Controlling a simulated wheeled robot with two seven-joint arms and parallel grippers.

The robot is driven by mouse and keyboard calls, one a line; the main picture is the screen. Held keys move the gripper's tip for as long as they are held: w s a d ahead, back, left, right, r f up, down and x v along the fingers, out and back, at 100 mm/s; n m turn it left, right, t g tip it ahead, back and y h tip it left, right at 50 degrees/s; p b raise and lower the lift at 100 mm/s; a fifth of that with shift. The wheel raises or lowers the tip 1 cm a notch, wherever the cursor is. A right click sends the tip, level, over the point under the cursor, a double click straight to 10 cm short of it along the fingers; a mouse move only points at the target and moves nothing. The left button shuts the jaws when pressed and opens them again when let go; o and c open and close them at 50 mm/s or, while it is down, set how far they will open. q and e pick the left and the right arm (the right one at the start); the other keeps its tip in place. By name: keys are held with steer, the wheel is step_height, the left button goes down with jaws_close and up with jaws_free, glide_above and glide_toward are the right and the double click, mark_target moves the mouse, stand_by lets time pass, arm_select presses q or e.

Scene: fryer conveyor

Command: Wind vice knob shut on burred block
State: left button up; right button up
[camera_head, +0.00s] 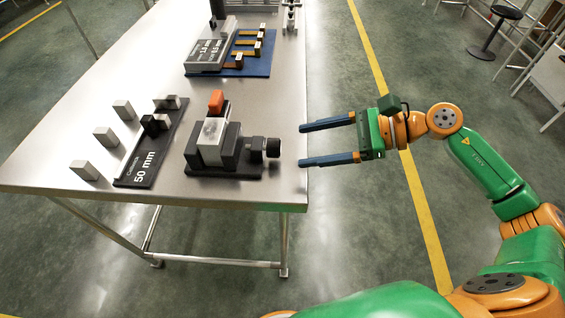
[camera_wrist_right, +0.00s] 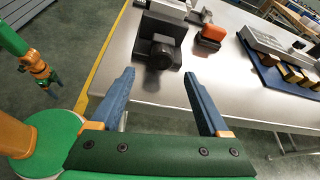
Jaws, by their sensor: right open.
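The grey vice (camera_head: 233,165) stands on the table near its right edge. A bright metal block (camera_head: 212,138) sits in it; I cannot tell how tightly the jaws touch it, and its burr is too small to see. The black vice knob (camera_head: 266,147) points right. My right gripper (camera_head: 303,145) is open and empty, level with the knob and apart from it, its fingertips at the table edge. In the right wrist view the knob (camera_wrist_right: 160,54) lies ahead, between the finger lines. My left gripper (camera_wrist_right: 48,80) shows small at the left of that view, its jaws unclear.
An orange piece (camera_head: 216,100) stands just behind the vice. A black 50 mm gauge stand (camera_head: 137,172) and several small metal blocks (camera_head: 105,137) are to the left. A blue board (camera_head: 255,66) with several brown-and-metal pieces lies farther back.

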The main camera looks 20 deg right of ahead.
mark_target(274, 148)
steer(key=x, duration=0.2)
steer(key=p+x, duration=0.1)
steer(key=x, duration=0.1)
steer(key=p+x, duration=0.1)
steer(key=x, duration=0.1)
steer(key=shift+w+a+r, duration=0.15)
steer(key=shift+w+r, duration=0.05)
steer(key=shift+r, duration=0.05)
steer(key=shift+f, duration=0.1)
jaws_close()
